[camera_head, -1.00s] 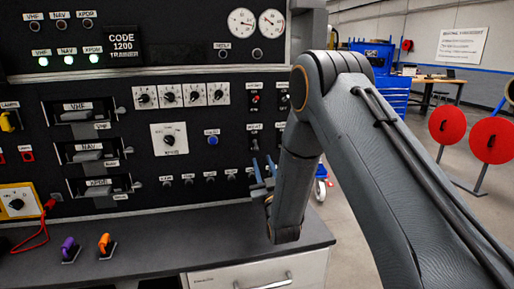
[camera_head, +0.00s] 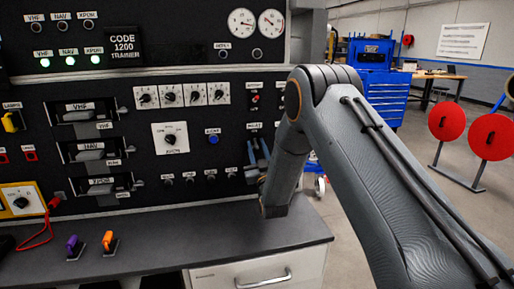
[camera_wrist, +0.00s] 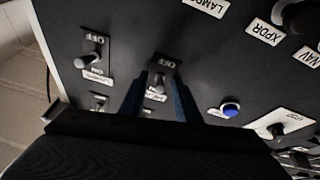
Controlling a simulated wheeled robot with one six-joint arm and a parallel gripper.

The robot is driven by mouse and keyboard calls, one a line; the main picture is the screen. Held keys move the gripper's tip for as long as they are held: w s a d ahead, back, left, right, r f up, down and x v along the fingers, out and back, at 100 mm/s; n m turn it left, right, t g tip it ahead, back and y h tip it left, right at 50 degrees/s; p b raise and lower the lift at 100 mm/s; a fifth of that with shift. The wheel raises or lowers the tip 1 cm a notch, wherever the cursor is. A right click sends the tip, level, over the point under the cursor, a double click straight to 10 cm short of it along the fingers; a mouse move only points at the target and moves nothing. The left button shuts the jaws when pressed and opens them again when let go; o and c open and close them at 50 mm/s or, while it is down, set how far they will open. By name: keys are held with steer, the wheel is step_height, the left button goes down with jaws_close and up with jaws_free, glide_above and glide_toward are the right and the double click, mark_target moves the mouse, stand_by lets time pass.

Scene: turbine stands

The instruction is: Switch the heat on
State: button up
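The black trainer panel (camera_head: 225,115) fills the left of the head view. My gripper (camera_head: 257,155) is in front of its lower right part, with two blue fingers. In the wrist view the fingers (camera_wrist: 159,92) are open. A silver toggle switch (camera_wrist: 157,87) stands in the gap between them, with an OFF label at its base; its other label is partly hidden. I cannot tell whether the fingers touch the lever or which way it is set. In the head view this switch is largely hidden by my gripper.
Another OFF/ON toggle (camera_wrist: 92,60) stands to the left in the wrist view, and a blue button (camera_wrist: 230,108) to the right. A row of small knobs (camera_head: 188,180) runs below. The grey worktop (camera_head: 190,240) holds purple and orange levers (camera_head: 108,240).

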steer(key=shift+c, duration=0.5)
jaws_close()
steer(key=shift+r, duration=0.15)
steer(key=shift+s+r+g+h+p, duration=0.25)
steer(key=shift+r+g+p, duration=0.2)
steer(key=shift+g+p, duration=0.55)
steer(key=shift+r+g+h+p, duration=0.35)
steer(key=shift+r+g+p, duration=0.15)
steer(key=shift+g+p, duration=0.65)
steer(key=shift+w+r+g+h+p, duration=0.1)
steer(key=shift+r+g+h+p, duration=0.25)
steer(key=shift+g+p, duration=0.65)
steer(key=shift+w+r+g+h+p, duration=0.1)
steer(key=shift+r+g+h+p, duration=0.15)
steer(key=shift+g, duration=0.5)
steer(key=shift+w+r+g+h+p, duration=0.1)
steer(key=shift+g+p, duration=0.25)
steer(key=shift+g, duration=0.35)
